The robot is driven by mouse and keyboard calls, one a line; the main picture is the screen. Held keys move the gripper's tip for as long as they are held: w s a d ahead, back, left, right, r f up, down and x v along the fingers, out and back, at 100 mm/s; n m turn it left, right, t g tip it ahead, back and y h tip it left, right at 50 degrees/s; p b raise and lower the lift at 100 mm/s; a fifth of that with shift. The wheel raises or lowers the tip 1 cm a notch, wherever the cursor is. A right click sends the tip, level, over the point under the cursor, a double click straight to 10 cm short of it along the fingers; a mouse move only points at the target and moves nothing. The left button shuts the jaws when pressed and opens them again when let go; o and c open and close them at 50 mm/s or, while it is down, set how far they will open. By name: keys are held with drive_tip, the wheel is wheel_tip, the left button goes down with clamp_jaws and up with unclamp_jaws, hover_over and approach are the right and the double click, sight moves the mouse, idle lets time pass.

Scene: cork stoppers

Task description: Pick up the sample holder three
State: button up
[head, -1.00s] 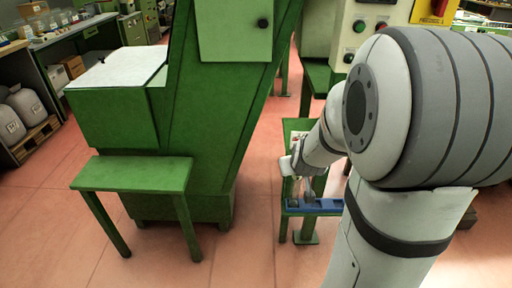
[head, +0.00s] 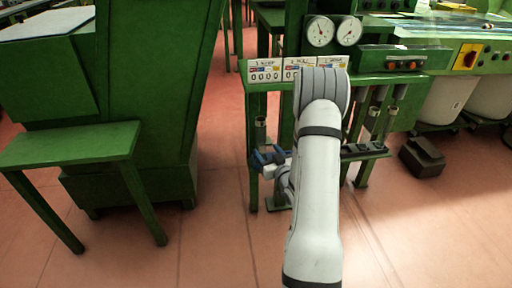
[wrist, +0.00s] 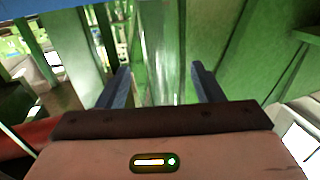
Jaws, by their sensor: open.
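My gripper (wrist: 160,76) is open in the wrist view, with two blue-grey fingers and nothing between them. In the head view my arm reaches forward and hides most of the gripper. Three white cards with printed labels stand along a green ledge: a left card (head: 265,71), a middle card (head: 294,67) and a right card, partly behind my arm. Below, a dark rail (head: 362,151) extends right from behind my arm. A blue part (head: 264,158) shows to the left of the arm; I cannot tell whether it belongs to the gripper. I cannot make out sample holder three.
Green legs and metal tubes (head: 372,118) stand beneath the ledge. A large green machine (head: 140,100) and a green side table (head: 72,143) are at the left. A brown box (head: 422,157) lies on the floor at the right. Reddish floor (head: 215,235) is clear in front.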

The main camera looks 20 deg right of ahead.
sight(263, 147)
drive_tip(key=w+b, duration=0.1)
drive_tip(key=w, duration=0.1)
drive_tip(key=w+b, duration=0.1)
drive_tip(key=w, duration=0.1)
drive_tip(key=shift+w+a+f, duration=0.1)
drive_tip(key=shift+w+f, duration=0.1)
drive_tip(key=shift+w, duration=0.2)
drive_tip(key=shift+w+r, duration=0.1)
drive_tip(key=shift+w, duration=0.5)
drive_tip(key=shift+c, duration=0.4)
drive_tip(key=c, duration=1)
